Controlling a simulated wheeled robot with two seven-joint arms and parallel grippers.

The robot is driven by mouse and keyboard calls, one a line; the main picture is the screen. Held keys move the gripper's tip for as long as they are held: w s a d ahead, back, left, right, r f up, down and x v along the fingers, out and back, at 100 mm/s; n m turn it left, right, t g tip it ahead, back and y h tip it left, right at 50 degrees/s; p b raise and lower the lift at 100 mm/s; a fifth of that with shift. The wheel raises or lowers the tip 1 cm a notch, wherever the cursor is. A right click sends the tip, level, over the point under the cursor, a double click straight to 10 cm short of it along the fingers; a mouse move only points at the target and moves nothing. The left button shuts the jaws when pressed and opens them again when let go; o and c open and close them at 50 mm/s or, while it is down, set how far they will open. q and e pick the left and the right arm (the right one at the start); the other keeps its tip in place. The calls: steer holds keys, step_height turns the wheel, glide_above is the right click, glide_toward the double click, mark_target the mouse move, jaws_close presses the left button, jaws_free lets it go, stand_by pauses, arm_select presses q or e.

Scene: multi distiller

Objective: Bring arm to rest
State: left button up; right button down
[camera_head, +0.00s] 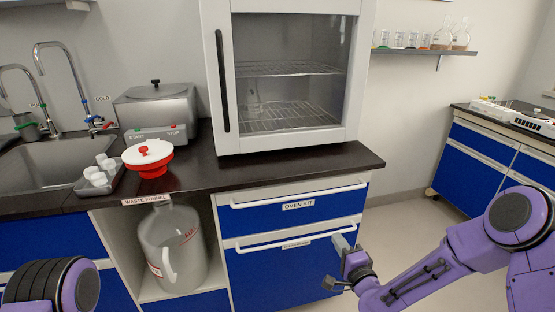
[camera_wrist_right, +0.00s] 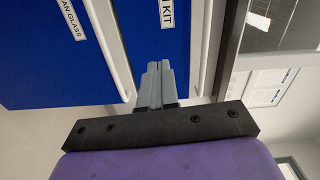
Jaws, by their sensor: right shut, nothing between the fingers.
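My right arm (camera_head: 425,275) is purple and reaches in from the right in the head view. Its gripper (camera_head: 338,262) is in front of the blue drawers, near the right end of the lower drawer handle (camera_head: 290,241). In the right wrist view the two grey fingers (camera_wrist_right: 157,88) are together and hold nothing. Whether the gripper touches the drawer front cannot be told. A purple and black part of my left arm (camera_head: 60,287) shows at the lower left; its gripper is out of view.
The oven-kit drawer (camera_head: 298,205) and the drawer below look shut. A glass-door oven (camera_head: 288,75) stands on the dark counter (camera_head: 200,178), with a red funnel (camera_head: 148,158) to its left. A large jug (camera_head: 172,248) sits in the open cubby. Floor shows between the counters.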

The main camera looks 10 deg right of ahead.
steer(key=s+f+n+g+h+p, duration=0.2)
steer(key=s+f+n+g+p, duration=0.35)
steer(key=s+f, duration=0.8)
steer(key=s+d+n+g+h+p, duration=0.1)
steer(key=s+g, duration=0.3)
steer(key=s, duration=0.7)
steer(key=s+d+n+g+h+p, duration=0.2)
steer(key=s+g, duration=0.3)
steer(key=s, duration=0.7)
steer(key=shift+d+r+n+p, duration=0.3)
steer(key=shift+d+n+p, duration=0.25)
steer(key=shift+d+p, duration=0.15)
